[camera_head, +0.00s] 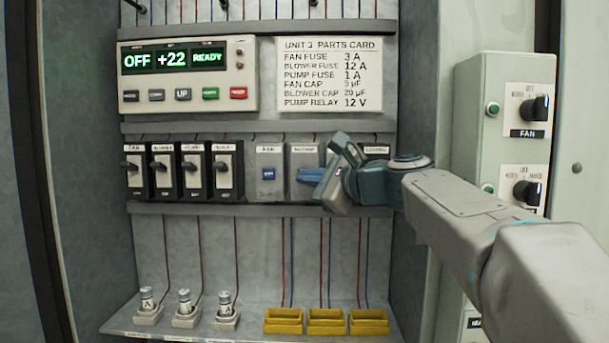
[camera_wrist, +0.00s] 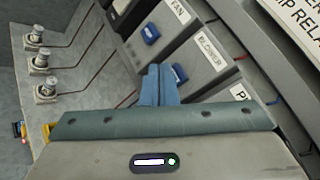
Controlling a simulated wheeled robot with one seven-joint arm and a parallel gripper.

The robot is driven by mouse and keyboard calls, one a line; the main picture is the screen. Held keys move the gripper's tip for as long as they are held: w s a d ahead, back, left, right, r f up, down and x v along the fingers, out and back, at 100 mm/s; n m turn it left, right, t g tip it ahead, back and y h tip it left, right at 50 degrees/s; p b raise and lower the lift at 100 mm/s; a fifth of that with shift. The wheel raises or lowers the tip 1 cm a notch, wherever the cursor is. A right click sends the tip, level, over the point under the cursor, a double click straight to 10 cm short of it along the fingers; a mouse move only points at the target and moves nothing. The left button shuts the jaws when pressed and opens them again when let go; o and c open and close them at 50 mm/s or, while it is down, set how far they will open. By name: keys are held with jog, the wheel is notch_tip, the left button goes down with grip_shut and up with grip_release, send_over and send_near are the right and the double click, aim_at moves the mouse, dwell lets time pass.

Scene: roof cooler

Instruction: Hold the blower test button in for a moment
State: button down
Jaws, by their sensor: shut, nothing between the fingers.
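The blower module (camera_head: 305,158) is a grey box in the middle row, with its label at the top. Its blue test button (camera_wrist: 180,73) shows in the wrist view, partly covered by my fingers. In the head view my gripper (camera_head: 300,174) hides that button. My gripper is shut and empty, its blue fingers pointing at the blower module's face. In the wrist view the fingertips (camera_wrist: 160,67) are right beside the button and overlap it. I cannot tell whether they touch it or whether it is pressed in.
The fan module (camera_head: 268,160) with its own blue button (camera_wrist: 150,33) is to the left. Several black toggle breakers (camera_head: 194,172) stand further left. A display panel (camera_head: 186,78) and a parts card (camera_head: 330,75) are above. Fuses (camera_head: 185,305) and yellow sockets (camera_head: 326,322) are below.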

jog(key=shift+w, duration=0.15)
jog(key=shift+w, duration=0.25)
